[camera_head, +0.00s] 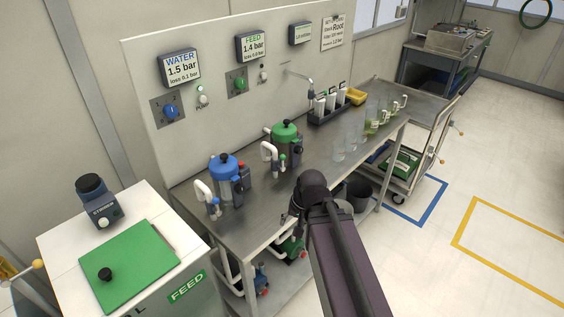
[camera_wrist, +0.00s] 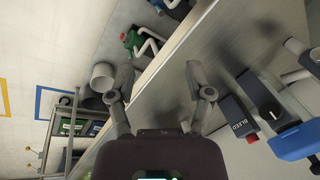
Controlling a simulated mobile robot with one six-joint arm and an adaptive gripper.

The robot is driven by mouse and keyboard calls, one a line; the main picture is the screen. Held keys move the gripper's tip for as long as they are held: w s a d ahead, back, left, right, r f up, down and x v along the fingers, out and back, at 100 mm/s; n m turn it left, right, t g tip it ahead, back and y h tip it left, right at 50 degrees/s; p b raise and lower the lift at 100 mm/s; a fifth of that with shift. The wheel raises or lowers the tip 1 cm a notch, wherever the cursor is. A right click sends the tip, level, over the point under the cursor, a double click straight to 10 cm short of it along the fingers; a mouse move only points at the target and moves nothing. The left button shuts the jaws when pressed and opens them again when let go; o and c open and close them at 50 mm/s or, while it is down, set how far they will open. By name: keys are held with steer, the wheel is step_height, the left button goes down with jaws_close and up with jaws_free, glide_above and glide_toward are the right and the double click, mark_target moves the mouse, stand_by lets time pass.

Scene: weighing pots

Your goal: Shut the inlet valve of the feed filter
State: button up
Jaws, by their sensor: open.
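The feed filter (camera_head: 285,134) has a green lid and stands on the steel bench, below the FEED panel. A white pipe (camera_head: 266,152) rises at its left side, and a small green knob (camera_head: 282,157) shows low beside it. I cannot tell which fitting is the inlet valve or how it is set. My gripper (camera_wrist: 158,85) is open and empty in the wrist view, near the bench's front edge. In the head view my own arm mostly hides it. The feed filter is not clearly visible in the wrist view.
The blue-lidded water filter (camera_head: 224,168) stands left on the bench (camera_head: 318,175); its red BLEED part (camera_wrist: 240,122) shows in the wrist view. Glass beakers (camera_head: 352,138) and a rack (camera_head: 328,112) stand further right. A green pump (camera_head: 290,248) sits below. A cart (camera_head: 425,105) stands beyond.

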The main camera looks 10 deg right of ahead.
mark_target(283, 159)
steer(key=w+m+t+y+b, duration=0.2)
steer(key=w+m, duration=0.1)
steer(key=w+m+t+y+b, duration=0.2)
steer(key=m, duration=0.2)
steer(key=w+a+m+t+y+b, duration=0.1)
steer(key=w+m+t+b, duration=0.1)
steer(key=w+m+b, duration=0.1)
steer(key=shift+w+r+m+y, duration=0.15)
steer(key=shift+w+m+y, duration=0.25)
steer(key=shift+m, duration=0.1)
steer(key=w+d+m+t+b, duration=0.1)
steer(key=m, duration=0.1)
steer(key=w+d+r+m+t+b, duration=0.1)
steer(key=m+t, duration=0.1)
steer(key=w+d+r+m+t+b, duration=0.1)
steer(key=m, duration=0.2)
steer(key=shift+w+d+t+y, duration=0.1)
steer(key=shift+d+t+y, duration=0.1)
steer(key=shift+t+y, duration=0.1)
steer(key=w+d+r+m+t+h+b, duration=0.1)
steer(key=d+m+t, duration=0.3)
steer(key=m, duration=0.4)
steer(key=shift+w+d+r+h+b, duration=0.3)
steer(key=shift+w+d+r+b, duration=0.25)
steer(key=shift+d+b, duration=0.25)
steer(key=x, duration=1.3)
steer(key=shift+w+a+r, duration=0.15)
steer(key=shift+w+a, duration=0.05)
steer(key=shift+w, duration=0.15)
